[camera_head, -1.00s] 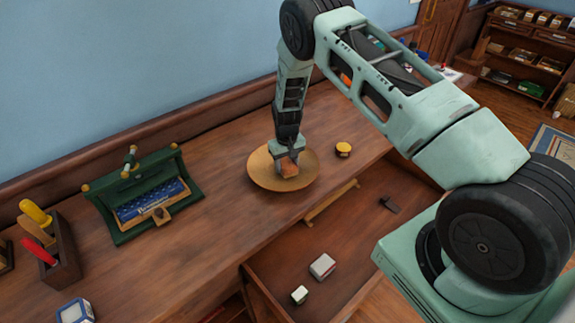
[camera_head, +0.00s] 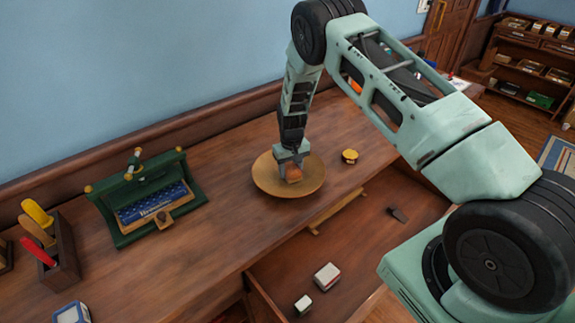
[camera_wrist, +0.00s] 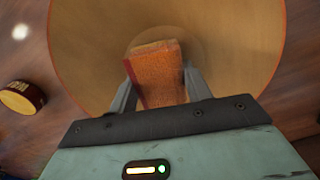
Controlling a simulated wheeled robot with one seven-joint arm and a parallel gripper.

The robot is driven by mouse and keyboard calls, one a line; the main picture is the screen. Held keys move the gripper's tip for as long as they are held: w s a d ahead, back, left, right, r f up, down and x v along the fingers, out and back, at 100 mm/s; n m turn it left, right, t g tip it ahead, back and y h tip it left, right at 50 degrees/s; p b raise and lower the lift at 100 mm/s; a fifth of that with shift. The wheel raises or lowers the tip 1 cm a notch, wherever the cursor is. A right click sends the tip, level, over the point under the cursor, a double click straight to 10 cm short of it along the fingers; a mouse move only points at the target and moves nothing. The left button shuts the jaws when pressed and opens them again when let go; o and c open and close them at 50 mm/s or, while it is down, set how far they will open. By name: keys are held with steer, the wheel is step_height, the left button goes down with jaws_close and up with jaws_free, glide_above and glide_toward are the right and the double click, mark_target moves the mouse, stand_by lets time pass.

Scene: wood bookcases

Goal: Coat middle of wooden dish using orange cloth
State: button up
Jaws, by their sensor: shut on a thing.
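The wooden dish (camera_head: 266,184) is a round, shallow, light-brown plate on the wooden bench top. It fills much of the wrist view (camera_wrist: 90,45). The orange cloth (camera_head: 294,173) is a small block-like piece over the middle part of the dish. In the wrist view the cloth (camera_wrist: 160,75) sits between the two fingers. My gripper (camera_head: 288,162) points down over the dish and is shut on the cloth; it also shows in the wrist view (camera_wrist: 160,92). Whether the cloth touches the dish surface is hard to tell.
A yellow-topped round tin (camera_head: 350,156) stands right of the dish. A green stand with a blue box (camera_head: 150,205) is to the left. A dark tool holder (camera_head: 62,255) is at far left. An open drawer (camera_head: 345,255) below holds small boxes.

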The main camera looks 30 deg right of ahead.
mark_target(292, 171)
steer(key=shift+s+d, duration=0.1)
steer(key=shift+s, duration=0.4)
steer(key=shift+s+a+f, duration=0.1)
steer(key=shift+a, duration=0.25)
steer(key=shift+w+a+f+b, duration=0.1)
steer(key=shift+w+a+b, duration=0.05)
steer(key=shift+w+b, duration=0.45)
steer(key=shift+w+a+b, duration=0.1)
steer(key=shift+w+b, duration=0.35)
steer(key=shift+w, duration=0.25)
steer(key=shift+w+r+b, duration=0.2)
steer(key=shift+w+b, duration=0.2)
steer(key=shift+w, duration=0.1)
steer(key=shift+s+d+r+p, duration=0.1)
steer(key=shift+s+p, duration=0.3)
steer(key=shift+s, duration=0.4)
steer(key=shift+s+d, duration=0.15)
steer(key=shift+s, duration=0.85)
steer(key=shift+r+p, duration=1.8)
steer(key=shift+r, duration=1.1)
